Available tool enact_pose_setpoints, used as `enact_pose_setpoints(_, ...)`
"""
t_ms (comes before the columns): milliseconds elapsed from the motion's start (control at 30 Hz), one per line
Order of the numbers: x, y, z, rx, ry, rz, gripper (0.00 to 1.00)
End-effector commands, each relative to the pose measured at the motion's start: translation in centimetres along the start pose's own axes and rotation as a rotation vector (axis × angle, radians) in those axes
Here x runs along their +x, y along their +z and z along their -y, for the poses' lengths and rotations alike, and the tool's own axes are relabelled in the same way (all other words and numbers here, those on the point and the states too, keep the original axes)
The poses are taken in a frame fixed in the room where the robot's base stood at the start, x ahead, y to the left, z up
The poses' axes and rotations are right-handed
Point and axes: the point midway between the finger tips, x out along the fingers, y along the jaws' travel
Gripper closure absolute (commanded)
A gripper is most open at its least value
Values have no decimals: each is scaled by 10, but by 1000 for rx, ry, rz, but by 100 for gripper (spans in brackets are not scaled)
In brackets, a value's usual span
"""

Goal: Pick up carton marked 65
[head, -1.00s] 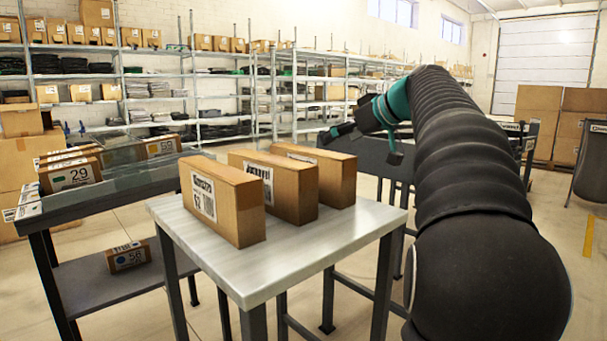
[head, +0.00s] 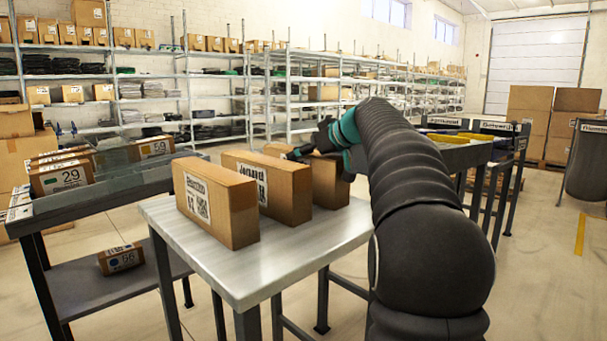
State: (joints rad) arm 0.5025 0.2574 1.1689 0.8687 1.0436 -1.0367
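Three brown cartons stand upright in a row on a small metal-topped table (head: 300,262): a front-left carton (head: 232,212), a middle carton (head: 285,195) and a rear-right carton (head: 330,183). The front two show white labels with printed codes; I cannot read 65 on any of them. The rear carton's label is hidden behind the middle one. My gripper (head: 312,150) is at the top of the rear carton, with a dark finger over its upper edge. The arm hides the rest of the gripper, so its opening and any contact are unclear.
A dark cart (head: 100,207) at left holds small cartons, one marked 29 (head: 62,179) and one marked 59 (head: 155,146). A carton marked 56 (head: 121,259) lies on its lower shelf. Another dark table (head: 455,150) is behind my arm. A bin (head: 588,165) stands at right.

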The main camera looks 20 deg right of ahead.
Motion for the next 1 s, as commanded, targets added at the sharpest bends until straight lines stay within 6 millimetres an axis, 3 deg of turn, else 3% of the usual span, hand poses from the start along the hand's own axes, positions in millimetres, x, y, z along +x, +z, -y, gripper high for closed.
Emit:
enact_pose_setpoints(200, 1, 0, 0, 0, 1, -1, 10)
enact_pose_setpoints(567, 1, 0, 0, 0, 1, 0, 100)
enact_pose_setpoints(867, 0, -3, 0, -1, 1, -2, 100)
enact_pose_setpoints(1000, -5, -14, 2, -2, -1, -2, 100)
